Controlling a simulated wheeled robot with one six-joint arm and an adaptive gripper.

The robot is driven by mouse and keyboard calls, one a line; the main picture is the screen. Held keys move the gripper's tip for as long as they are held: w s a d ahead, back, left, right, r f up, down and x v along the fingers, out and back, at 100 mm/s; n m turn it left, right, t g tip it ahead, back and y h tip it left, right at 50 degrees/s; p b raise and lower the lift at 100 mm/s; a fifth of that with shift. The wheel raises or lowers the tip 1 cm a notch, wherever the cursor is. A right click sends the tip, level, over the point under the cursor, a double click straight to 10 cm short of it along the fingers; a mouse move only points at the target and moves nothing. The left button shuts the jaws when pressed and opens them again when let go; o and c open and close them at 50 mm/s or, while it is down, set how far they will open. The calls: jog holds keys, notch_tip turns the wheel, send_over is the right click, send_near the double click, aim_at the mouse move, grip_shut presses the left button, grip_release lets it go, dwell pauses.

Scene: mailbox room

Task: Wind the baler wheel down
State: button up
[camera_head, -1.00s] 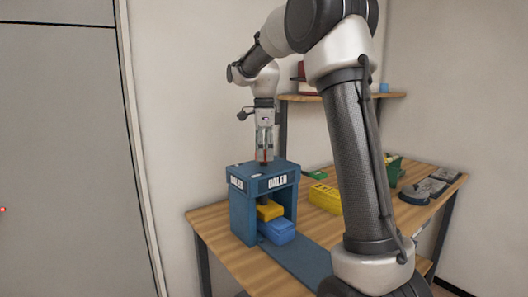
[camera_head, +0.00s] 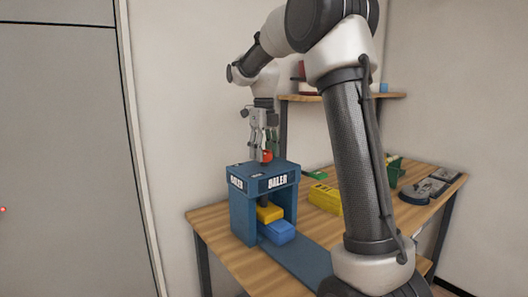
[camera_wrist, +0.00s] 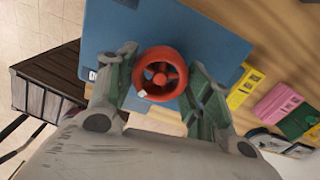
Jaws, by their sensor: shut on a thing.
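The blue baler (camera_head: 243,215) stands on the wooden table. Its red wheel (camera_wrist: 160,73) sits above the baler's top, and a bit of it shows in the head view (camera_head: 267,156). My gripper (camera_wrist: 162,82) points straight down over the baler and is shut on the wheel, one finger on each side of the rim. A yellow block (camera_head: 269,211) is inside the baler's opening, above a blue block (camera_head: 279,232). Part of the wheel is hidden by my fingers in the head view.
A yellow object (camera_head: 325,198) lies on the table (camera_head: 222,252) right of the baler, with green and grey items farther right. A shelf (camera_head: 330,97) hangs on the wall behind. A grey door is at the left.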

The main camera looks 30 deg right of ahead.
aim_at(264, 152)
jog(key=shift+r+m, duration=0.1)
jog(key=shift+m, duration=0.6)
jog(key=o, duration=1)
notch_tip(264, 152, up, 12)
jog(key=shift+f, duration=0.1)
